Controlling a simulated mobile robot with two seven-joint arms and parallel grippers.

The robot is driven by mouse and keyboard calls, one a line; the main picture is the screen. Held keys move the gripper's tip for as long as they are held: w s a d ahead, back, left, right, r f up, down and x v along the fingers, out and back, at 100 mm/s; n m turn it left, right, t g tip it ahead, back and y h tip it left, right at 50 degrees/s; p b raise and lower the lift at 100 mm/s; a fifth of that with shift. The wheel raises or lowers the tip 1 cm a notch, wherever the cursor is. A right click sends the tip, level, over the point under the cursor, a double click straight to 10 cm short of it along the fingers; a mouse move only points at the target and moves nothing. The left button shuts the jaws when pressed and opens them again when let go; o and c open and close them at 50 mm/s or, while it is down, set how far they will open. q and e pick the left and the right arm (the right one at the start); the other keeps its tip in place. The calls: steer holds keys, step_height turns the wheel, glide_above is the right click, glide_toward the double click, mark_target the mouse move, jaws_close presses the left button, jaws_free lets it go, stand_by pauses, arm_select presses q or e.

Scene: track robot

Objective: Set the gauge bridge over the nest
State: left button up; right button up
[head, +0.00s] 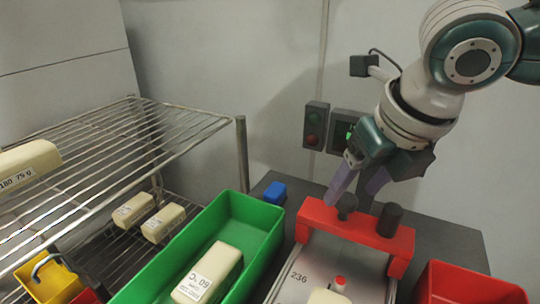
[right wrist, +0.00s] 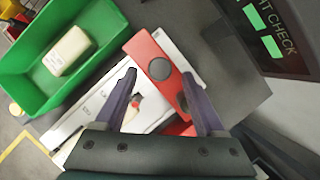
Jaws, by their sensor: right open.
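The gauge bridge is a red arch (head: 365,232) with a shorter and a taller dark knob on top. It spans the far end of the pale plate marked 236 (head: 298,280), which looks like the nest's base. A small red-tipped part (head: 340,282) and a cream block (head: 328,297), cut off by the frame edge, show nearer on it. My right gripper (head: 348,197) is open at the bridge's far side, by the shorter knob. In the right wrist view the bridge (right wrist: 150,52) lies beyond and between the fingers (right wrist: 158,84); contact cannot be told. My left gripper is out of view.
A green bin (head: 262,212) holding a cream block (head: 212,272) stands left of the plate. A red bin (head: 460,285) is at right. A blue block (head: 275,193) lies behind. A wire rack (head: 140,130) with cream blocks stands left; a control panel (head: 345,130) is on the wall.

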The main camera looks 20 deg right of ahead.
steer(key=shift+x, duration=1.25)
jaws_close()
steer(key=shift+r, duration=0.1)
stand_by(0.4)
